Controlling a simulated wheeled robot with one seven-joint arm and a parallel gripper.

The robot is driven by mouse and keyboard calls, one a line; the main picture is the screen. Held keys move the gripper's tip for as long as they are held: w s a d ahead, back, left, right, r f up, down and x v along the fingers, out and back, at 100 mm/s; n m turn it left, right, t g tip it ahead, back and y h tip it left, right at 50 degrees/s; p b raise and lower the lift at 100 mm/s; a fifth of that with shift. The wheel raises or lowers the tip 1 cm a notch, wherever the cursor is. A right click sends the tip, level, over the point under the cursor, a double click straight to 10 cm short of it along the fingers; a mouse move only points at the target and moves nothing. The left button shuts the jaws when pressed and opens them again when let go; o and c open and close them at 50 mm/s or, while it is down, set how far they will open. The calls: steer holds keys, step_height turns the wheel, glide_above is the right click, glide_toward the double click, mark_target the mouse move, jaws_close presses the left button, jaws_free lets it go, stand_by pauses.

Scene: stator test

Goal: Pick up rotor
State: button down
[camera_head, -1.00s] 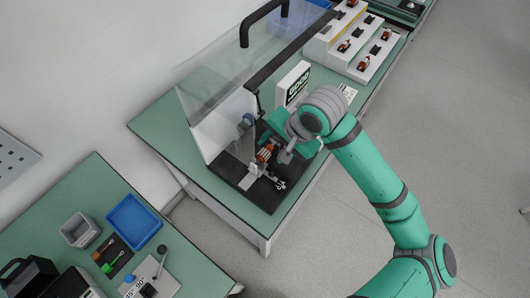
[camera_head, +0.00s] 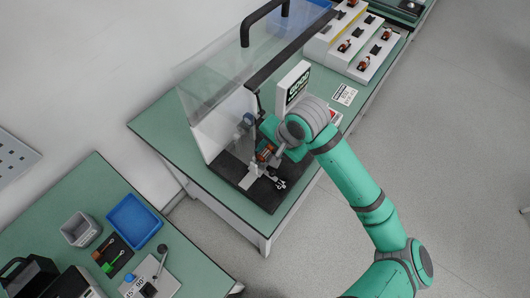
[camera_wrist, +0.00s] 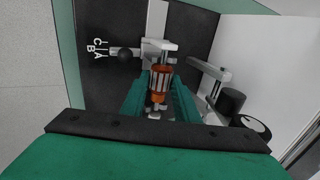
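The rotor (camera_head: 264,154) has an orange-copper middle and sits in the test fixture on the black base plate (camera_head: 229,168). In the wrist view the rotor (camera_wrist: 161,82) lies lengthwise between the two teal fingers of my gripper (camera_wrist: 160,95). The fingers stand on either side of it and look spread, with no clear grip on it. In the head view my gripper (camera_head: 272,142) is right at the rotor, and my wrist hides part of the fixture.
A clear guard (camera_head: 215,75) with a black handle stands raised over the fixture. A display box (camera_head: 292,88) is behind my wrist. In the wrist view a lever with a black knob (camera_wrist: 125,54) is left of the rotor, and a black cylinder (camera_wrist: 231,101) is right.

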mark_target(264, 149)
steer(key=shift+d+r, duration=0.1)
steer(key=shift+r, duration=0.55)
step_height(264, 149, up, 2)
steer(key=shift+w+r, duration=0.1)
steer(key=s+d+r, duration=0.4)
steer(key=d+r, duration=0.5)
steer(key=d, duration=0.4)
steer(key=shift+d+r, duration=0.15)
steer(key=shift+r, duration=0.15)
steer(key=shift+r, duration=2.5)
